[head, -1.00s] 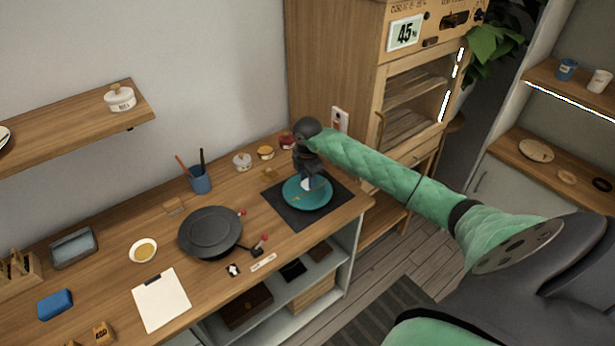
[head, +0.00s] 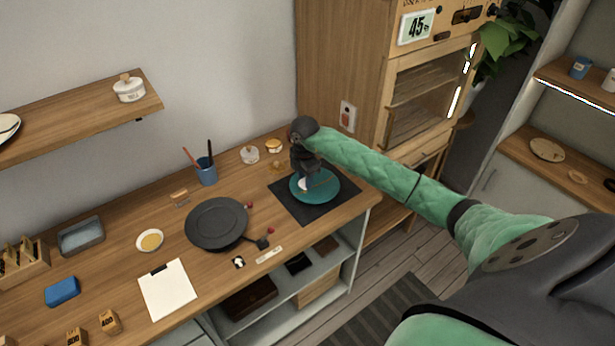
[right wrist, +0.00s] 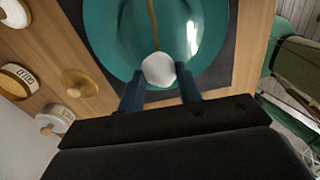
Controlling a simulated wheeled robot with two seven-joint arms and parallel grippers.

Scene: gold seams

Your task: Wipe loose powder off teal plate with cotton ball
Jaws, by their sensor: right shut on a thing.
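The teal plate (head: 328,191) lies on a dark square mat (head: 312,215) near the counter's right end. In the right wrist view the plate (right wrist: 108,38) shows a gold seam (right wrist: 153,25) and a bright glare. My right gripper (head: 306,184) reaches over the plate from the right, pointing down. Its two blue fingers (right wrist: 160,92) are shut on a white cotton ball (right wrist: 158,69), which is over the plate's inner surface. I cannot tell for certain whether it touches. I cannot make out loose powder. My left gripper is not in view.
A dark round turntable-like disc (head: 216,223) stands left of the mat. Small jars (head: 250,154) and a blue brush cup (head: 206,171) stand behind. A clipboard (head: 167,289), yellow-filled dish (head: 150,240) and blue block (head: 62,291) are farther left. A wooden cabinet (head: 345,70) rises behind right.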

